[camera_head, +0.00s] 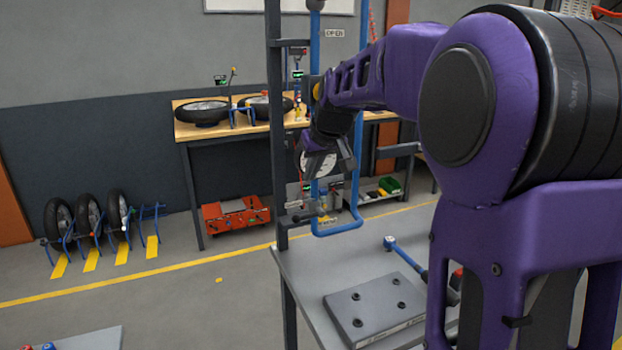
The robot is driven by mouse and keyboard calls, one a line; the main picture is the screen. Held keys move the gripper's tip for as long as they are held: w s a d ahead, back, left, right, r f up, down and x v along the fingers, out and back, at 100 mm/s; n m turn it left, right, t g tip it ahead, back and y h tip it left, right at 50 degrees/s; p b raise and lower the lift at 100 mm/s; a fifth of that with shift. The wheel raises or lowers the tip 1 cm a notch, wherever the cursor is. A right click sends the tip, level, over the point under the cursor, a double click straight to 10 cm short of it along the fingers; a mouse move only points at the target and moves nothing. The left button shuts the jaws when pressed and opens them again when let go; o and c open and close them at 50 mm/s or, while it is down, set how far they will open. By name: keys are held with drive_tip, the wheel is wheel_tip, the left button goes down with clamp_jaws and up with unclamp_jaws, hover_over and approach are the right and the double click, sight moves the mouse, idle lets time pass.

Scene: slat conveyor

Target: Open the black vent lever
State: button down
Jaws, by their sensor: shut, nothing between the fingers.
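A blue pipe (359,165) runs down a dark upright frame (278,120) and bends at the bottom. A small dark lever-like part (303,217) sits low beside the pipe, left of its bend. It looks like the black vent lever, but it is too small to be sure or to read its position. My gripper (330,168) is shut and empty, pointing down in front of the pipe. It is above the dark part and apart from it. A round white gauge (312,162) is partly hidden behind my gripper.
A grey bench (305,270) below holds a bolted grey plate (375,308) and a blue-headed tool (391,243). An OPEN sign (334,33) hangs above. Behind are a wooden workbench (190,133) with wheels and a red crate (236,217).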

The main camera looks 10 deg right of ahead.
hover_over(308, 216)
drive_tip(key=a, duration=0.1)
wheel_tip(308, 216, down, 6)
drive_tip(key=shift+f, duration=0.2)
drive_tip(key=f, duration=0.3)
drive_tip(key=shift+s+d+f, duration=0.1)
drive_tip(key=shift+s+f, duration=0.25)
drive_tip(key=shift+f, duration=0.05)
drive_tip(key=shift+w+f+b, duration=0.1)
drive_tip(key=shift+b, duration=0.2)
